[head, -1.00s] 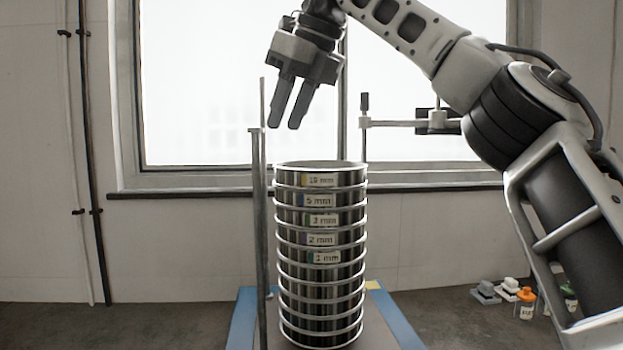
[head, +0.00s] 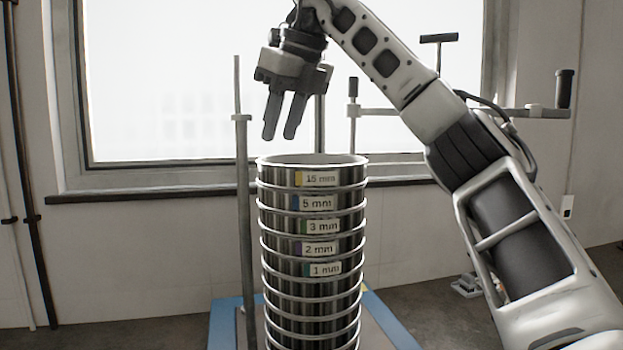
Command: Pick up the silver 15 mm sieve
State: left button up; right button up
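The silver 15 mm sieve (head: 275,177) is the top ring of a tall upright stack. Its label reads 15 mm and has a yellow mark. My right gripper (head: 281,137) hangs above the stack with its two fingers pointing down. The fingers are parted by a small gap with nothing between them. The fingertips are a little above the sieve's rim in the picture and do not appear to touch it; their exact depth relative to the rim is hard to tell. My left gripper is not in view.
Below are sieves labelled 5 mm (head: 275,203), 3 mm (head: 277,226), 2 mm (head: 279,249) and 1 mm (head: 281,270). A vertical rod (head: 245,220) stands close at left. Another rod with a horizontal arm (head: 400,112) stands behind. The stack stands on a blue-edged base (head: 222,325).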

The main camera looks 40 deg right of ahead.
aim_at(273, 166)
jog(key=x, duration=0.7)
jog(key=shift+s+f, duration=0.1)
jog(key=shift+f, duration=0.15)
grip_shut()
